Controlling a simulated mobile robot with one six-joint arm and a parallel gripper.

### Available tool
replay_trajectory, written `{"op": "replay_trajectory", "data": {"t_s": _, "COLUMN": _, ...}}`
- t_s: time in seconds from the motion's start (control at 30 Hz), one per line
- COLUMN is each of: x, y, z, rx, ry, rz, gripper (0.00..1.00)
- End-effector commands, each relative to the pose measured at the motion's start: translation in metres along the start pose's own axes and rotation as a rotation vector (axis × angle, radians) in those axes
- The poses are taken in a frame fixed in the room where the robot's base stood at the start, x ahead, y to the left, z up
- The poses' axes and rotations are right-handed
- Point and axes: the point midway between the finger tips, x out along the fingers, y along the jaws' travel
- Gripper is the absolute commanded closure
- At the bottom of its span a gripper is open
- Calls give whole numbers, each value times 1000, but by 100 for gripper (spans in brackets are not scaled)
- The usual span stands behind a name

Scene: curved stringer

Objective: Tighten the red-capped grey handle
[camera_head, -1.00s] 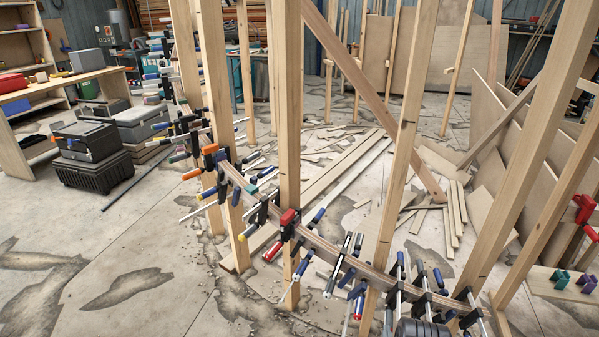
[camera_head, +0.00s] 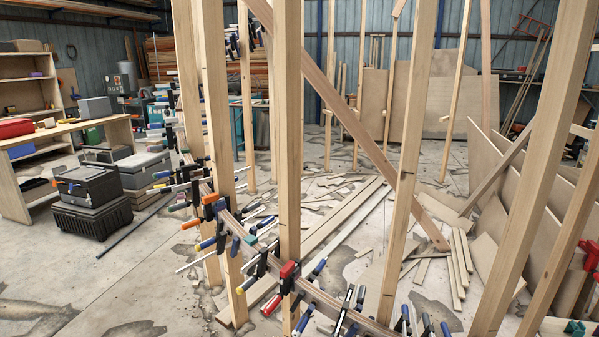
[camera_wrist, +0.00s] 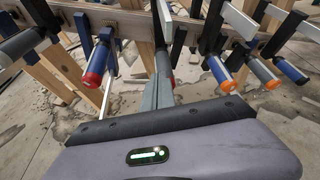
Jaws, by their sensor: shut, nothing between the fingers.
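In the wrist view, my gripper (camera_wrist: 161,88) has its narrow grey fingers together, pointing away from the purple-grey wrist body toward a row of bar clamps. A small red end (camera_wrist: 173,82) shows right beside the fingers. It looks like the cap of the red-capped grey handle, which the fingers mostly hide; I cannot tell whether they touch it. A blue handle with a red cap (camera_wrist: 93,78) hangs to the left. My gripper is out of the head view, where I cannot single out the grey handle.
The clamps sit along a curved wooden stringer (camera_head: 330,304) between upright posts (camera_head: 287,130). Neighbouring handles are close: blue with an orange-red cap (camera_wrist: 222,74) and grey with an orange cap (camera_wrist: 265,75) on the right. Black toolboxes (camera_head: 92,200) stand left on open floor.

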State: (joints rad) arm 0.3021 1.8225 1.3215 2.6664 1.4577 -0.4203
Motion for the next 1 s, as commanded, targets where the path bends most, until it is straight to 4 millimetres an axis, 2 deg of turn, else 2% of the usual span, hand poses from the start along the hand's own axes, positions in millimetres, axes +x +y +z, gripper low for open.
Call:
{"op": "replay_trajectory", "data": {"t_s": 0.53, "x": 0, "y": -16, "z": 0, "rx": 1, "ry": 0, "rz": -2, "gripper": 100}}
{"op": "replay_trajectory", "data": {"t_s": 1.0, "x": 0, "y": -19, "z": -1, "rx": 0, "ry": 0, "rz": -1, "gripper": 100}}
